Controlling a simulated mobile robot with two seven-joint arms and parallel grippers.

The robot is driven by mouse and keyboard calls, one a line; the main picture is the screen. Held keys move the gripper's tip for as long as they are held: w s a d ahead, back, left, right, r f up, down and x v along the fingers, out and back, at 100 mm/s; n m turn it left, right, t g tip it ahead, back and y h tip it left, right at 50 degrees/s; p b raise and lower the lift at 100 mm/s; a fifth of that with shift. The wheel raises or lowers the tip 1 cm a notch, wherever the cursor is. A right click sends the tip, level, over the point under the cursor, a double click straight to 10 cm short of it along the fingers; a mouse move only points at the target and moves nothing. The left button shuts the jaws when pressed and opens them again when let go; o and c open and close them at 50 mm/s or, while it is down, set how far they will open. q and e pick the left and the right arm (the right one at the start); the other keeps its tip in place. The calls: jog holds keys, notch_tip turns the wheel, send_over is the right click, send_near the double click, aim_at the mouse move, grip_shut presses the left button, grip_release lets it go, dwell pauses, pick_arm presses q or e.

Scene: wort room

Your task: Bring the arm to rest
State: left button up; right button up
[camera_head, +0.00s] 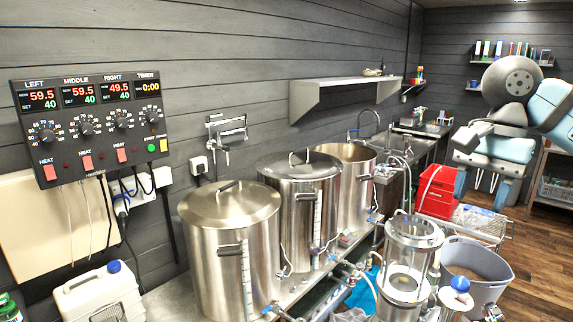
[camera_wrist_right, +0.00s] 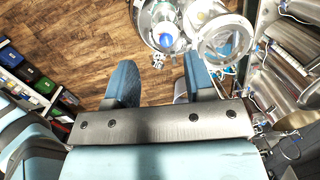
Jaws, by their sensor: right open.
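My right arm comes in from the right edge in the head view. Wood floor and part of the glass vessel show beyond the fingertips. My left gripper does not show in either view.
A glass cylinder vessel (camera_head: 408,265) and a grey bucket (camera_head: 476,273) stand front right. Wood floor (camera_head: 545,262) is clear at right.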

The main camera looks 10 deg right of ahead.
jog(key=w+a+f+n, duration=0.45)
jog(key=a+f, duration=0.25)
jog(key=f, duration=0.5)
jog(key=s+a+f+n+t+y, duration=0.1)
jog(key=s+a+f+n, duration=0.15)
jog(key=a+f, duration=0.4)
jog(key=s+a+f+n+t+y, duration=0.15)
jog(key=a+f+n, duration=0.25)
jog(key=f, duration=0.5)
jog(key=s+f+n+t, duration=0.2)
jog(key=s+f, duration=0.7)
jog(key=f, duration=0.1)
jog(key=s+d+f+h, duration=0.45)
jog(key=s+d, duration=0.25)
jog(key=s, duration=0.4)
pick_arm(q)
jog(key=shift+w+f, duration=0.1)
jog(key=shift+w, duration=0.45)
pick_arm(e)
jog(key=w+a+f+t+y, duration=0.1)
jog(key=w+a+f+t, duration=0.2)
jog(key=f, duration=0.4)
jog(key=w+a+f+n+t+y, duration=0.1)
jog(key=w+a+f+t+y, duration=0.1)
jog(key=f, duration=0.6)
jog(key=shift+w+a+t, duration=0.7)
jog(key=shift+w+t, duration=0.1)
jog(key=shift+t, duration=0.05)
jog(key=shift+f, duration=0.1)
